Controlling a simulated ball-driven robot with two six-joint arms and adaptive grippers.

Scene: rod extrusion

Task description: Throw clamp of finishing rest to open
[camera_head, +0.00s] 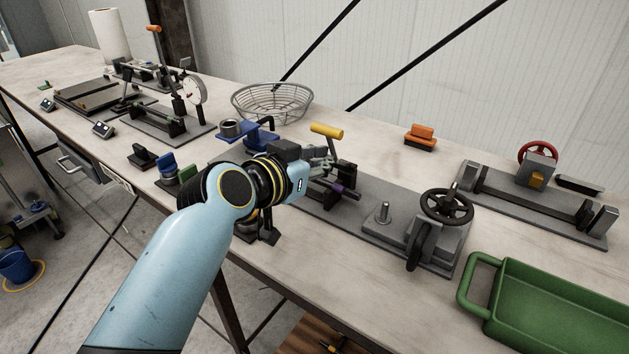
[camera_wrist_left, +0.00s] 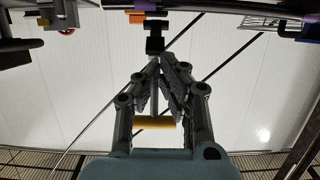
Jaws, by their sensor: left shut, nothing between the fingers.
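The clamp's yellow handle (camera_head: 326,130) stands raised on a dark post above the grey bench fixture (camera_head: 375,215) in the head view. In the left wrist view the yellow handle (camera_wrist_left: 155,122) lies crosswise behind the finger links. My left gripper (camera_head: 345,172) is in front of the clamp, over the left end of the fixture. Its fingers (camera_wrist_left: 163,62) are shut and empty. I cannot tell whether they touch the clamp. A purple part (camera_head: 338,188) shows just below the fingers. My left arm and gripper hide the fixture's left end. My right gripper is out of view.
A black handwheel (camera_head: 446,206) stands at the fixture's right end. A green tray (camera_head: 555,305) sits at front right, and a wire basket (camera_head: 271,101) behind left. An orange-handled brush (camera_head: 420,136) lies at the back. The bench between brush and fixture is clear.

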